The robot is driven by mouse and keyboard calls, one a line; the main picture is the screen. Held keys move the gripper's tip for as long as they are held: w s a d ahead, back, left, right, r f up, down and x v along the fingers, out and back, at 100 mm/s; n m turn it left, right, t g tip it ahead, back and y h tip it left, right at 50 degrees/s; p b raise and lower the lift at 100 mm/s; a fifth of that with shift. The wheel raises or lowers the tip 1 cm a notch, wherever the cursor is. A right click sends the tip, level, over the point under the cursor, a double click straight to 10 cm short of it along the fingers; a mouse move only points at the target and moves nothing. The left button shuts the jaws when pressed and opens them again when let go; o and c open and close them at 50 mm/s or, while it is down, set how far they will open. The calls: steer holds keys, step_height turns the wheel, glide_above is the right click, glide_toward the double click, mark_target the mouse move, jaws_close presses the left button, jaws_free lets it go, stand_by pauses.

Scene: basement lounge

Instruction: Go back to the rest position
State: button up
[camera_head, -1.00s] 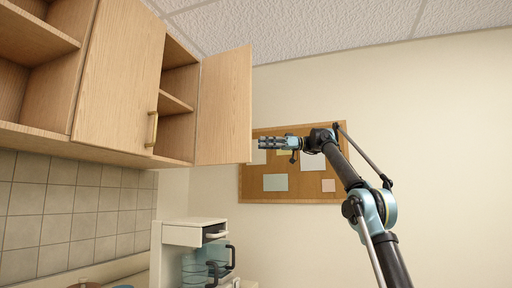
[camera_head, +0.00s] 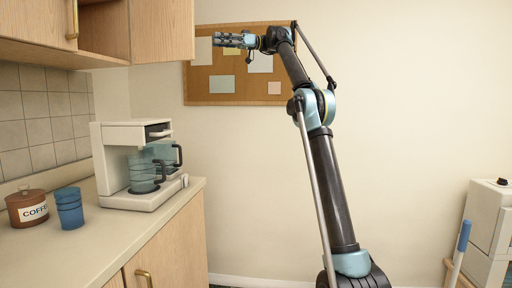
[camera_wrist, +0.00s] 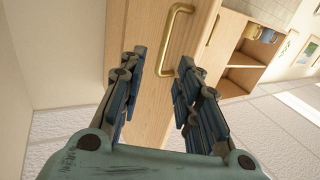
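My gripper (camera_head: 218,41) is raised high in the head view, in front of the cork board and just right of the open upper cabinet door (camera_head: 163,32). In the wrist view its two dark fingers stand apart, with nothing held between the fingertips (camera_wrist: 165,72). The wooden door (camera_wrist: 150,95) fills the space ahead, and its brass handle (camera_wrist: 163,40) shows beyond the fingertips. I cannot tell the exact gap to the handle. My arm slopes down from the gripper to the lower right.
A coffee machine (camera_head: 112,150), a blue cup (camera_head: 69,208) and a coffee canister (camera_head: 27,207) stand on the counter (camera_head: 80,248). A cork board (camera_head: 235,86) hangs behind. A white appliance (camera_head: 485,222) stands at right. Mugs (camera_wrist: 260,35) sit in the open cabinet.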

steer(key=s+d+f+m+t+h, duration=0.3)
steer(key=s+d+f, duration=1)
steer(key=f, duration=1.2)
steer(key=s+d+f+m+t+h, duration=0.3)
steer(key=s+d+f+m+h, duration=0.5)
steer(key=f, duration=1.7)
steer(key=s+d+f+m+t+h, duration=0.3)
steer(key=s+d+f+m, duration=0.8)
steer(key=s+d+f, duration=0.8)
step_height(320, 180, down, 7)
steer(key=d+h, duration=0.1)
steer(key=h, duration=0.1)
steer(key=shift+s+d+h, duration=0.25)
steer(key=shift+d+h, duration=0.05)
steer(key=shift+d, duration=0.05)
